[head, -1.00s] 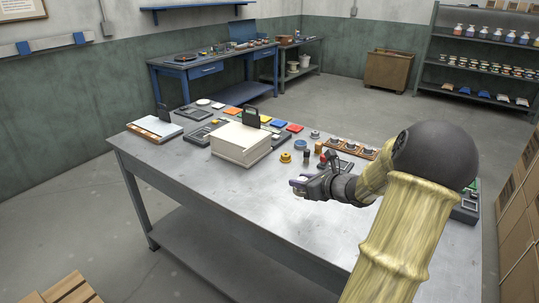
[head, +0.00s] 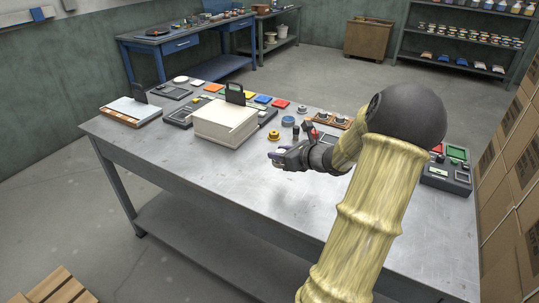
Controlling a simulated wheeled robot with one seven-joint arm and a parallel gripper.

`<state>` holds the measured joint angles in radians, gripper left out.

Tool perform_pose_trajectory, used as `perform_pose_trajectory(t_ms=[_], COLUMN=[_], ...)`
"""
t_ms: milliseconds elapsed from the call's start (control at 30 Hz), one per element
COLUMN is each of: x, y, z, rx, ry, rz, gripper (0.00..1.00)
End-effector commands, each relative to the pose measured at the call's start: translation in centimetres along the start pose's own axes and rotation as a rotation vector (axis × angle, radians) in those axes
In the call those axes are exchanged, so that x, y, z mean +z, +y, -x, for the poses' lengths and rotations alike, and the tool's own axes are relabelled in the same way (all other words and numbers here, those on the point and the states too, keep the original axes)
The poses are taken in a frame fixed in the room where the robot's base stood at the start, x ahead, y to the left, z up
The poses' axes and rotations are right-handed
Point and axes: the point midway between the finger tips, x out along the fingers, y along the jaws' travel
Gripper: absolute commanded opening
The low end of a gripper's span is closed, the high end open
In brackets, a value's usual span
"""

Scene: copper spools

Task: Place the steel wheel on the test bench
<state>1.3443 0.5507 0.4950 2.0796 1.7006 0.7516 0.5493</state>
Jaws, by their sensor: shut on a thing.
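My gripper (head: 276,159) is above the near middle of the grey metal table, with its fingers pointing left. It is shut on a small, shiny, silvery piece that looks like the steel wheel (head: 278,153); the fingers hide much of it. I cannot tell how high above the table top it is. The grey table (head: 210,167) fills the middle of the view. A blue workbench (head: 150,44) with tools and parts on it stands against the far wall. I cannot tell from the picture which of these is the test bench.
A cream block-shaped box (head: 225,127) stands left of my gripper. A yellow spool (head: 273,135) and a blue ring (head: 288,121) lie just beyond it. Coloured tiles and grey trays line the table's far side. The table's near left is bare. Cartons (head: 500,185) stack at right.

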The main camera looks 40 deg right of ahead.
Motion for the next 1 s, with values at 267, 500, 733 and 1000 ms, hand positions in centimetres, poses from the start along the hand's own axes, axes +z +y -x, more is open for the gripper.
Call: perform_pose_trajectory(t_ms=[267,500,733,1000], x=[-4.3,-4.4,-5.8,-7.9], y=[0.2,0.2,0.2,0.2], z=[-1.9,-2.0,-2.6,-3.5], rx=[0.005,0.004,0.006,0.004], ry=[-0.001,-0.001,0.000,-0.001], rz=[-0.003,0.001,-0.003,0.000], gripper=[0.05,0.05,0.05,0.05])
